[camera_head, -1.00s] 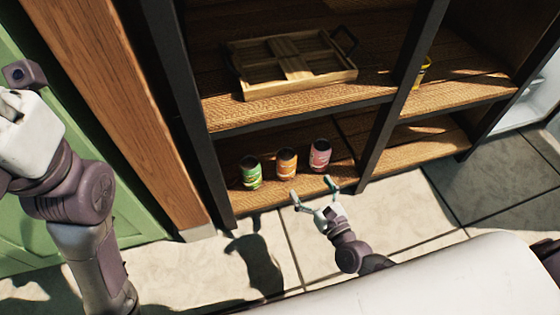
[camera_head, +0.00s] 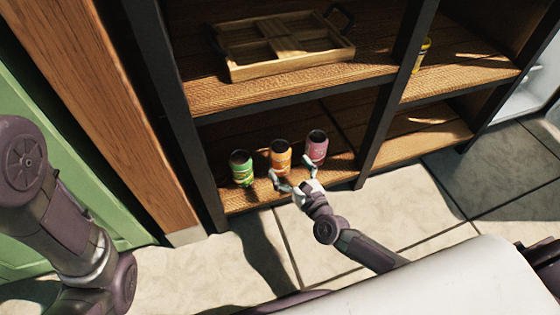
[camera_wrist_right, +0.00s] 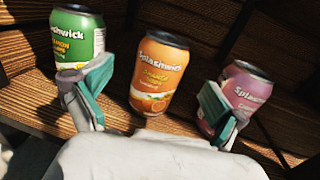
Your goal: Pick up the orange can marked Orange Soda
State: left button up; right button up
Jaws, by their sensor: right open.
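The orange can (camera_head: 280,154) stands upright on the lower shelf, between a green can (camera_head: 241,169) and a pink can (camera_head: 316,146). My right gripper (camera_head: 291,173) is open in front of the orange can, at the shelf's front edge. In the right wrist view the orange can (camera_wrist_right: 158,75) stands between the two spread fingers of the gripper (camera_wrist_right: 152,105), a little beyond them, and nothing is held. One finger overlaps the green can (camera_wrist_right: 79,36) and the other the pink can (camera_wrist_right: 246,92) in this view. My left gripper is out of view; only my left arm shows.
The lower shelf (camera_head: 262,191) lies under an upper shelf (camera_head: 290,92) with a wooden tray (camera_head: 290,69) on it. Dark posts stand on both sides of the bay. A yellow container (camera_head: 421,55) is in the right bay. Tiled floor (camera_head: 400,210) is free in front.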

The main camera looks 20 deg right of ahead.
aim_at(280, 152)
jog(key=w, duration=0.2)
jog(key=w+b, duration=0.1)
jog(key=w+a+b, duration=0.1)
jog(key=w, duration=0.1)
jog(key=shift+w+r, duration=0.15)
jog(key=shift+w, duration=0.2)
jog(key=c, duration=1.3)
jog(key=shift+r, duration=0.1)
jog(key=shift+c, duration=1.4)
